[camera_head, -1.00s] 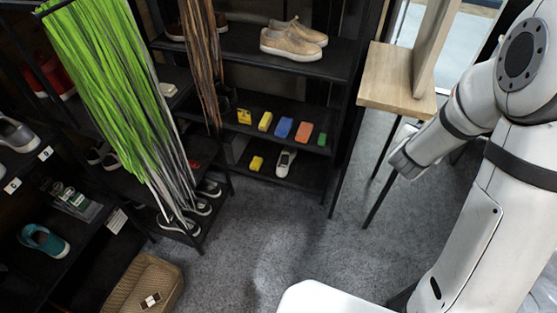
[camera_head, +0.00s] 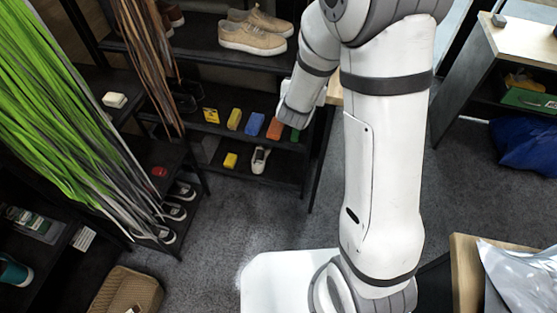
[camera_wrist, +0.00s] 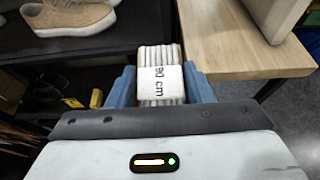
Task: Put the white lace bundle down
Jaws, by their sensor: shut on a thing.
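The white lace bundle (camera_wrist: 158,82) shows in the wrist view, with a white band printed "90 cm" around its strands. My gripper (camera_wrist: 159,78) is shut on it, with one blue finger on each side. The bundle is held beside the left edge of a light wooden top (camera_wrist: 235,45). I cannot tell its height relative to that top. In the head view my forearm hides most of the wooden top, and neither the bundle nor the gripper's fingers can be made out.
A dark shelf holds tan sneakers (camera_head: 253,32) and coloured boxes such as a yellow one (camera_head: 234,119). Green laces (camera_head: 50,110) hang at the left. At the right are another shelf unit (camera_head: 515,40), a blue bag (camera_head: 525,145) and a wooden table corner (camera_head: 465,270). Grey floor (camera_head: 225,225) is open between.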

